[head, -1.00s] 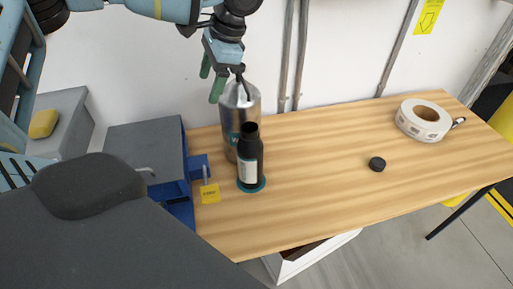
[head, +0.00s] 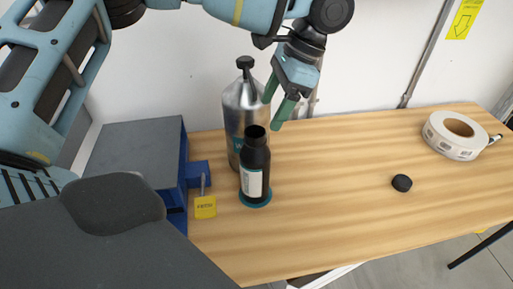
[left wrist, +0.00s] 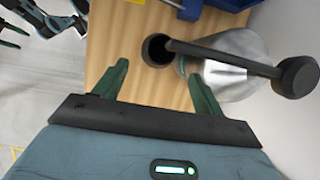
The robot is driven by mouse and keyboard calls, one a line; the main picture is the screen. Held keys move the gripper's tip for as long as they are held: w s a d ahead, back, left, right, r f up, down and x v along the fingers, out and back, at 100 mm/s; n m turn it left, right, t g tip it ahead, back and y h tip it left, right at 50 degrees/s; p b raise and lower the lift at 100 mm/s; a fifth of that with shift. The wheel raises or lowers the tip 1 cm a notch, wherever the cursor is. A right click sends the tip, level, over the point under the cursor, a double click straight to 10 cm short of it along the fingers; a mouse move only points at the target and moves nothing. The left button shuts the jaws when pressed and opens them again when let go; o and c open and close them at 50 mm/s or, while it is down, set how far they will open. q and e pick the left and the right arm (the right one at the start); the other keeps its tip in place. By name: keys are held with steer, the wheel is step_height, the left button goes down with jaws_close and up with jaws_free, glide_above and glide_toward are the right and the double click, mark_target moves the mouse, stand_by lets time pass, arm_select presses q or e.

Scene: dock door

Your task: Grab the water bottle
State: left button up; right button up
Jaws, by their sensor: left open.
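A black bottle (head: 255,165) with a white label and an open mouth stands upright on a teal base on the table. Just behind it stands a taller silver container (head: 240,112) with a thin black stem and knob on top. My left gripper (head: 271,115) is open and empty, its green fingers above and to the right of the black bottle, beside the silver container. In the left wrist view, the black bottle's mouth (left wrist: 157,50) lies between and beyond the fingertips, and the silver container (left wrist: 240,62) is to the right. Dark parts at the upper left there may be my right gripper.
The wooden table (head: 340,190) is mostly clear to the right. It holds a black cap (head: 402,183) and a roll of labels (head: 452,135). A grey-topped blue box (head: 140,145) and a yellow padlock (head: 205,207) are left of the bottle. The wall is behind.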

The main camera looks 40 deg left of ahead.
mark_target(255, 131)
arm_select(q)
steer(key=shift+x, duration=0.9)
steer(key=shift+s+a+f, duration=0.15)
steer(key=shift+s+a+f+p, duration=0.1)
steer(key=shift+f+p, duration=0.15)
steer(key=shift+p, duration=0.05)
steer(key=x, duration=0.2)
steer(key=p+x, duration=0.1)
steer(key=shift+s+a+f, duration=0.25)
steer(key=shift+s+a, duration=0.1)
steer(key=shift+s+a+f, duration=0.1)
steer(key=shift+a+f, duration=0.05)
steer(key=shift+f, duration=0.4)
jaws_close()
